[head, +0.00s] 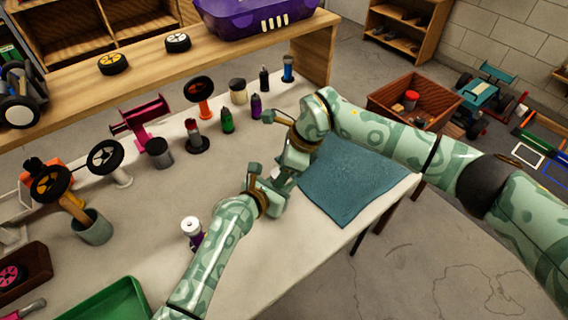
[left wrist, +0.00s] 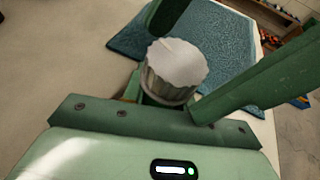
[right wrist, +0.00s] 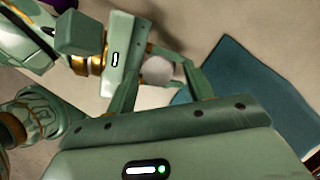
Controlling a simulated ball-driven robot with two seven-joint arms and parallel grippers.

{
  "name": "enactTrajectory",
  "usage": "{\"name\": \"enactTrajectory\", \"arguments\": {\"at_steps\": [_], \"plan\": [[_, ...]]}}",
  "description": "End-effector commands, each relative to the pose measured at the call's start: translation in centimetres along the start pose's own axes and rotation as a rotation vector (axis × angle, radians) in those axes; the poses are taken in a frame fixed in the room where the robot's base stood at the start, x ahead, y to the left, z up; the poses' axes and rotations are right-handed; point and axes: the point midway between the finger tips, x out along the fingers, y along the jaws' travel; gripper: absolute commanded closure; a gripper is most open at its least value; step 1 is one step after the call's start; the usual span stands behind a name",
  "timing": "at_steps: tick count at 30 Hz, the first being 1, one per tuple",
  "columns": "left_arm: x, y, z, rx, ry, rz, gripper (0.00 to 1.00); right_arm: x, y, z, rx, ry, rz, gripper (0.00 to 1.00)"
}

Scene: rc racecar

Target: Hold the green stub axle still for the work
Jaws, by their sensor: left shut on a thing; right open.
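My left gripper (left wrist: 182,85) is shut around a short upright piece, which I take for the green stub axle. Its lower part is mostly hidden by the fingers. Its ribbed, scalloped pale top (left wrist: 178,62) shows in the left wrist view; the sides look grey-green. The same round pale top (right wrist: 158,71) shows in the right wrist view. My right gripper (right wrist: 160,80) is open, its fingers to either side of that top in the picture; I cannot tell whether they touch it.
The blue cloth (head: 350,185) lies on the pale table at right. Several bottles, including a green one (head: 227,121), stand behind my grippers. A white-capped bottle (head: 191,229) stands close to my left forearm. A green tray (head: 100,305) is at the front left.

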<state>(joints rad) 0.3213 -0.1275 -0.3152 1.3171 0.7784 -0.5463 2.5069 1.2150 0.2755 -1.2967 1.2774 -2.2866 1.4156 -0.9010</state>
Motion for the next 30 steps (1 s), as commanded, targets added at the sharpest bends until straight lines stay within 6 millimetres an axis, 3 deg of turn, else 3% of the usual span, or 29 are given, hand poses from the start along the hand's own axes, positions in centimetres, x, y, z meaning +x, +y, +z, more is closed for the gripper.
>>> {"name": "enactTrajectory", "arguments": {"at_steps": [7, 18, 24, 30], "plan": [[0.0, 0.0, 0.0, -0.001, 0.001, 0.000, 0.97, 0.2, 0.1, 0.0, -0.106, 0.002, 0.053, 0.45], [0.0, 0.0, 0.0, 0.000, 0.001, 0.000, 0.97, 0.1, -0.3, 0.3, -0.517, -0.004, 0.225, 0.45], [0.0, 0.0, -0.1, 0.000, 0.001, 0.000, 0.97, -5.1, -1.6, 0.4, -0.513, 0.000, 0.214, 0.45], [0.0, 0.0, 0.0, 0.000, 0.001, 0.000, 0.97, -9.0, -2.4, 0.7, -0.513, 0.000, 0.215, 0.45]]}}
